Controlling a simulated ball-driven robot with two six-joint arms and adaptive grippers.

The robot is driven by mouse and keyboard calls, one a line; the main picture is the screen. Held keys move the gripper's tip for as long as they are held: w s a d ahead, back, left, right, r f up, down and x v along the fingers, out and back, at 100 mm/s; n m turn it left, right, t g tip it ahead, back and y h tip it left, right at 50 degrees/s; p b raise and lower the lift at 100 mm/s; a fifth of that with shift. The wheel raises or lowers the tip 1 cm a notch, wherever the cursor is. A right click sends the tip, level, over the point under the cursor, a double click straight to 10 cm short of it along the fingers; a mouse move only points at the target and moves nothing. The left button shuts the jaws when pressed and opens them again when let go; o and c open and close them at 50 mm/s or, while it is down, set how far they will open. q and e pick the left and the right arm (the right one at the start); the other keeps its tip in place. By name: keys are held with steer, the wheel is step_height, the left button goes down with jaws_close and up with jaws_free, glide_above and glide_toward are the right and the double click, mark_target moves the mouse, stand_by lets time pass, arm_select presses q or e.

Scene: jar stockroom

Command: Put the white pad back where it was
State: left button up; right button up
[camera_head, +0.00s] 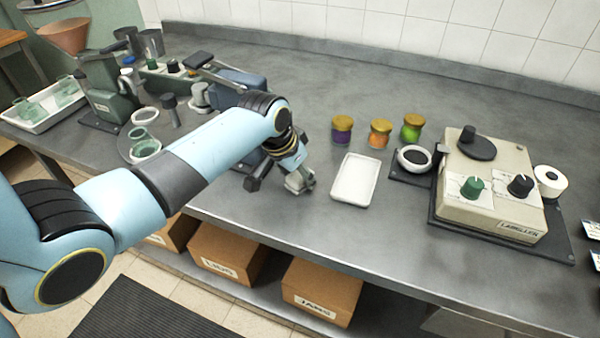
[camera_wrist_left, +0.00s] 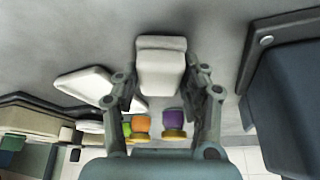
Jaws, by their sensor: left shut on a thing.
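The white pad (camera_head: 298,184) is a small pale block at the end of my left arm in the head view, low over the grey worktop near its front edge. In the left wrist view the white pad (camera_wrist_left: 161,62) sits between the two fingers of my left gripper (camera_wrist_left: 160,80). The left gripper (camera_head: 297,178) is shut on it. I cannot tell whether the pad touches the worktop. My right gripper is not in view.
An empty white tray (camera_head: 355,180) lies just right of the pad. Behind it stand purple (camera_head: 342,131), orange (camera_head: 379,135) and green (camera_head: 412,129) jars. A beige labelling machine (camera_head: 489,190) stands at right. A blue-grey device (camera_head: 240,82) is behind my arm.

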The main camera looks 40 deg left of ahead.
arm_select(q)
steer(key=o, duration=1.1)
steer(key=v, duration=1.2)
steer(key=shift+p, duration=0.4)
steer(key=shift+r, duration=0.1)
